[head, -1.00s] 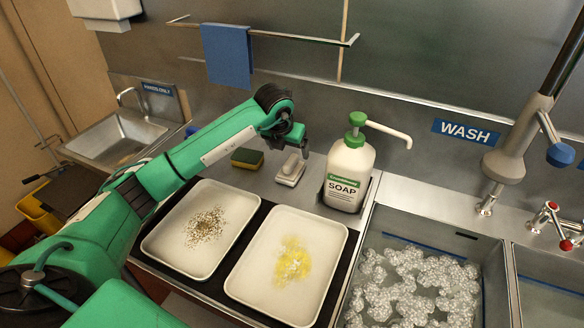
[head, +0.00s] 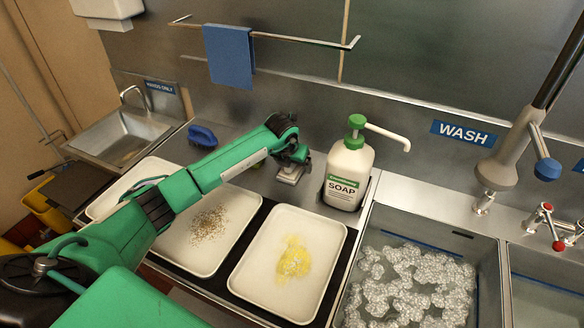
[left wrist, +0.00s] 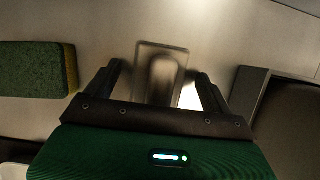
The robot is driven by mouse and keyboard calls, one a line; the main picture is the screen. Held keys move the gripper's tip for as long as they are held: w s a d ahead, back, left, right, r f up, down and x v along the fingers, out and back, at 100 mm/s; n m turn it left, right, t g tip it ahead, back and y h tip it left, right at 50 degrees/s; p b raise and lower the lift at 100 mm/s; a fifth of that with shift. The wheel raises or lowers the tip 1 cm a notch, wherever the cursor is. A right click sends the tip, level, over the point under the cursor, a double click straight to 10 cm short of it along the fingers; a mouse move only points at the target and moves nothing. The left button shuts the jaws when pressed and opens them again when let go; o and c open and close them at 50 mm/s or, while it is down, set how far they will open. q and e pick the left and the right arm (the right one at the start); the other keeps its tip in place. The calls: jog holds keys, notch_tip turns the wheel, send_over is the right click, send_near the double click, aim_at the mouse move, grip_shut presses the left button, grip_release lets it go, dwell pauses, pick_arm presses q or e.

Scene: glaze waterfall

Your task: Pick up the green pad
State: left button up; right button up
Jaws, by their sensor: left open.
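The green pad (left wrist: 35,70), a thick block with a yellow side, lies flat on the steel counter at the left of the left wrist view. In the head view my left gripper (head: 293,158) is over this tool (head: 290,173), left of the soap bottle. Whether the fingers touch the tool is unclear. My right gripper is not visible.
A white soap pump bottle (head: 348,175) stands close right of the gripper. Trays with brown crumbs (head: 209,224) and yellow residue (head: 293,262) lie in front. A blue brush (head: 202,136) is behind the arm. A foamy sink (head: 415,285) is at right.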

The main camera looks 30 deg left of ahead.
pick_arm(q)
jog(key=c, duration=1.2)
notch_tip(320, 180, up, 9)
jog(key=b, duration=0.2)
jog(key=shift+b, duration=0.4)
jog(key=shift+r, duration=0.55)
jog(key=o, duration=0.5)
jog(key=shift+c, duration=1.4)
jog(key=shift+f, duration=0.1)
